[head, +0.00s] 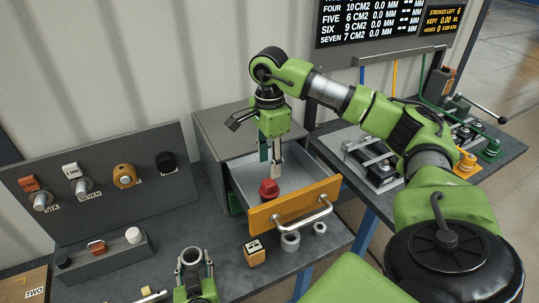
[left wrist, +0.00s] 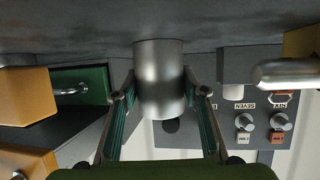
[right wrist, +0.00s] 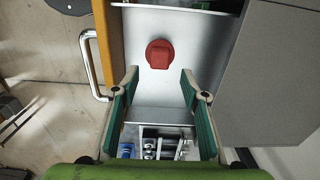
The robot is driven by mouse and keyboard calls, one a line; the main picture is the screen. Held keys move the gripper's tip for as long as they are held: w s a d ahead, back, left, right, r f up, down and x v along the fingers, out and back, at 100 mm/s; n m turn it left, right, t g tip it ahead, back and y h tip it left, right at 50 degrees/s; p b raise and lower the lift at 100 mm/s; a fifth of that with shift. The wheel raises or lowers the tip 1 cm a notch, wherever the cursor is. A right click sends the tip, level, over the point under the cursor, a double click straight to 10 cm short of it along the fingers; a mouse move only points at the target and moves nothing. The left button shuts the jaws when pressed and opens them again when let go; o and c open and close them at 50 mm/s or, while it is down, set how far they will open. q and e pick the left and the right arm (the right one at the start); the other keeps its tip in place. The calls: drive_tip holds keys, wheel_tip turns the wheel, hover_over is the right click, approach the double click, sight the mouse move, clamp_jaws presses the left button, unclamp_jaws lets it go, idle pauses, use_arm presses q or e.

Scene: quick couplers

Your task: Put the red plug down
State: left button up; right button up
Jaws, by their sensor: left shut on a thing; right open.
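The red plug (head: 269,190) sits on the floor of the open drawer (head: 243,180), and the right wrist view shows it (right wrist: 159,54) there too. My right gripper (head: 271,160) points down over the drawer, open and empty. The plug lies beyond its fingertips in the right wrist view, apart from both fingers (right wrist: 159,85). My left gripper (head: 193,262) is at the front of the bench. It is shut on a silver metal cylinder (left wrist: 160,80), which appears to stand on the bench top. The head view shows only part of that gripper.
The drawer's orange front (head: 293,204) and bar handle (head: 304,213) stick out over the bench. An orange block (head: 254,253) and two metal nuts (head: 290,241) lie before it. A panel with labelled couplers (head: 100,185) stands at left.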

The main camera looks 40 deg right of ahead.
sight(270, 182)
use_arm(q)
drive_tip(key=shift+s+a+f, duration=0.15)
drive_tip(key=shift+f, duration=0.3)
use_arm(e)
wheel_tip(270, 182, up, 4)
use_arm(q)
drive_tip(key=o, duration=1.6)
drive_tip(key=shift+r, duration=0.15)
drive_tip(key=shift+r, duration=0.1)
drive_tip(key=v, duration=1.1)
drive_tip(key=shift+s+r, duration=0.2)
drive_tip(key=shift+s, duration=0.1)
